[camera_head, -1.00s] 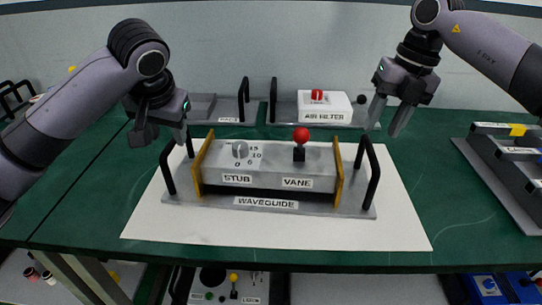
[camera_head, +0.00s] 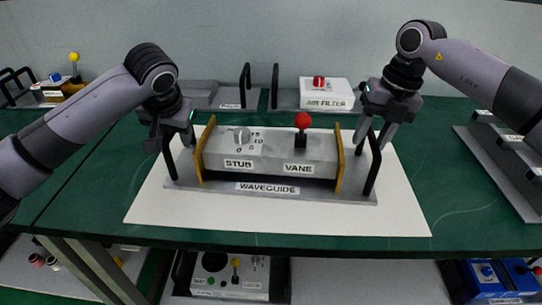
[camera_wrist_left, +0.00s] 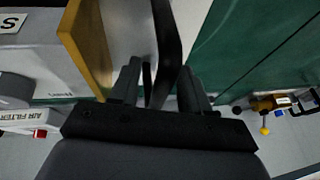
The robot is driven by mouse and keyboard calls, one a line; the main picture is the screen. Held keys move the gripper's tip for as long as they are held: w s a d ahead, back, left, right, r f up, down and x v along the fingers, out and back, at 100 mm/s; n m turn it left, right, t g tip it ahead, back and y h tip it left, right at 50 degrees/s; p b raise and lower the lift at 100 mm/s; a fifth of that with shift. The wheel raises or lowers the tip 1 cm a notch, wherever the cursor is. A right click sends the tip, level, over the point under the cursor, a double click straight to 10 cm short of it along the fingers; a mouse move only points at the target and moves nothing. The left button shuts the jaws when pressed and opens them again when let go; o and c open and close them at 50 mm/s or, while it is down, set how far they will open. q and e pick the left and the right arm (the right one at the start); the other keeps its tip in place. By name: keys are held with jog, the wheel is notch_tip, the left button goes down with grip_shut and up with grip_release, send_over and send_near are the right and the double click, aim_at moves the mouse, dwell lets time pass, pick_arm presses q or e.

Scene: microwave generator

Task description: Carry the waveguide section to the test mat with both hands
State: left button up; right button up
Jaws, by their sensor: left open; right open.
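The waveguide section (camera_head: 266,190) is a grey box labelled STUB and VANE, with a dial, a red knob and orange end flanges. Its base lies flat on a white mat (camera_head: 290,225). A black handle stands at each end: the left handle (camera_head: 169,162) and the right handle (camera_head: 373,172). My left gripper (camera_head: 172,145) is open at the left handle; in the left wrist view the handle (camera_wrist_left: 166,45) passes between its fingers. My right gripper (camera_head: 374,140) is open at the top of the right handle; its exact fit around the bar is unclear.
A tray with the white AIR FILTER box (camera_head: 326,94) and another grey tray (camera_head: 205,95) stand behind. A dark rack (camera_head: 505,150) is at the right. Green table (camera_head: 450,190) is clear between mat and rack. Modules sit on a shelf below.

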pick_arm(q)
jog(key=shift+f, duration=0.2)
pick_arm(e)
jog(key=shift+f, duration=0.15)
pick_arm(q)
grip_shut()
pick_arm(e)
grip_shut()
dwell(0.9)
pick_arm(q)
jog(key=shift+w+r, duration=0.15)
jog(key=shift+r, duration=0.15)
pick_arm(e)
jog(key=shift+w+r, duration=0.1)
jog(key=shift+r, duration=0.15)
